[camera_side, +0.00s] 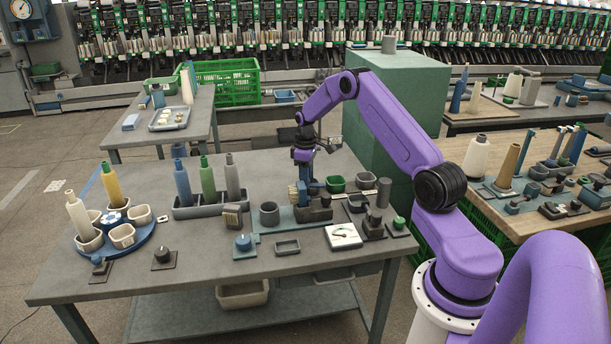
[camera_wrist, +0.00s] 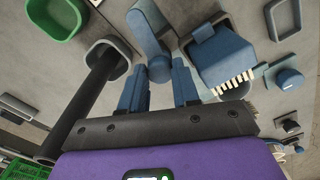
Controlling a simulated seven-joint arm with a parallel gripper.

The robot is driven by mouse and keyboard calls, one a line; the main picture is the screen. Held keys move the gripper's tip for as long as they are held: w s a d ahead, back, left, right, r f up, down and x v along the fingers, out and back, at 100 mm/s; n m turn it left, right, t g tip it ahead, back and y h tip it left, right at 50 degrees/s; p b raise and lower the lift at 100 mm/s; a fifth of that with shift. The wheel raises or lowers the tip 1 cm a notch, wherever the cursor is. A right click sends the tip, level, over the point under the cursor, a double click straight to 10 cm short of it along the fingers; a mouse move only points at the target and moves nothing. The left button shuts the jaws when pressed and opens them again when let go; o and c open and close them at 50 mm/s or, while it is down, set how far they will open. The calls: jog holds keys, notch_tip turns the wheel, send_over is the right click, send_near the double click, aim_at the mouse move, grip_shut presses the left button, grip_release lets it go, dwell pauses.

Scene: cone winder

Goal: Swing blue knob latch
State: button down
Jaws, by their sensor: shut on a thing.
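In the wrist view, a blue latch lever (camera_wrist: 147,32) runs from the upper middle down to a round blue knob (camera_wrist: 160,69). My gripper (camera_wrist: 160,76) has its two blue fingers on either side of this knob, and I take it as shut on it. In the side view, my gripper (camera_side: 309,188) points down over a dark fixture (camera_side: 313,214) on a teal base plate (camera_side: 265,222). The knob and lever are hard to make out there behind the fingers.
A blue brush block (camera_wrist: 222,52) with cream bristles is close right of the fingers. Another blue knob (camera_side: 243,243) sits on a plate in front. A dial gauge (camera_side: 342,236) lies to the right.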

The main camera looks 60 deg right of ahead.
dwell(0.4)
jog(key=m, duration=0.7)
jog(key=shift+m, duration=0.3)
jog(key=m, duration=0.4)
jog(key=shift+m, duration=1.9)
jog(key=c, duration=1.1)
grip_release()
jog(key=shift+r, duration=0.15)
